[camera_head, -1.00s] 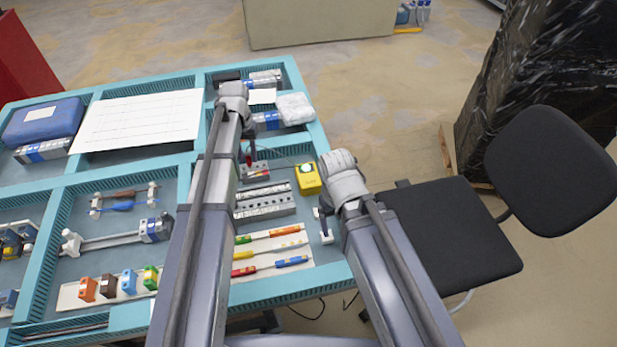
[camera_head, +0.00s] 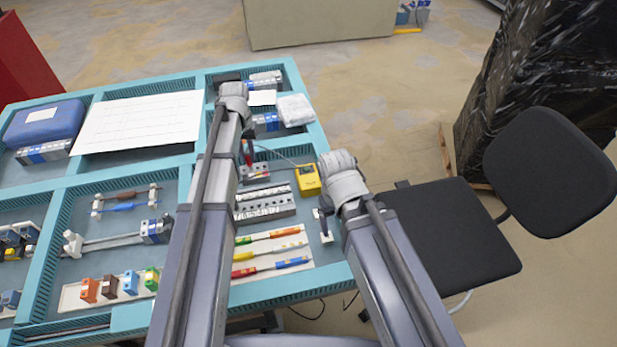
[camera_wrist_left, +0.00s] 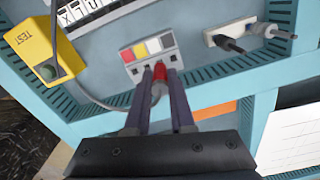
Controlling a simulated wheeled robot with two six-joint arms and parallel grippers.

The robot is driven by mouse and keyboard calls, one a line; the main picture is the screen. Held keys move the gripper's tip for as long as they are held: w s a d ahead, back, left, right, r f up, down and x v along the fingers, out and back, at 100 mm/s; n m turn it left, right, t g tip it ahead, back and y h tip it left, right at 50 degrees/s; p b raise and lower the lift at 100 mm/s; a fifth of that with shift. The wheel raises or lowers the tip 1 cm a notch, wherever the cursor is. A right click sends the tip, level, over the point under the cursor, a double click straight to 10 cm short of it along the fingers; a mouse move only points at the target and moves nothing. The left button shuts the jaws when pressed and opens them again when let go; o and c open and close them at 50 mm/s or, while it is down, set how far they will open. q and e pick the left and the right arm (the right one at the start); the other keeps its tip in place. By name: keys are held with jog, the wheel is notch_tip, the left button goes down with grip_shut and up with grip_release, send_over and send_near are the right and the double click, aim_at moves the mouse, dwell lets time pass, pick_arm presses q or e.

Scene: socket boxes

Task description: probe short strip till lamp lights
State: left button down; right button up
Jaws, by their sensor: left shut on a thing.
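My left gripper (camera_wrist_left: 158,88) is shut on the red probe (camera_wrist_left: 160,75), which also shows in the head view (camera_head: 247,153). The strip has white, yellow, red and grey fields and also shows in the head view (camera_head: 256,171). A yellow tester (camera_wrist_left: 40,40), also in the head view (camera_head: 308,181), carries a dark green lamp dome (camera_wrist_left: 50,71) that looks unlit. My right gripper is mostly hidden behind its arm.
Longer terminal strips (camera_head: 264,207) lie near the short strip. A white holder (camera_wrist_left: 228,40) with black-handled pieces stands beside it. Screwdrivers with coloured handles (camera_head: 272,245) lie nearer me. Teal divider walls (camera_wrist_left: 205,72) border this compartment. A grey cable runs from the tester.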

pick_arm(q)
jog(key=shift+r+p, duration=1.15)
jog(key=shift+r, duration=0.25)
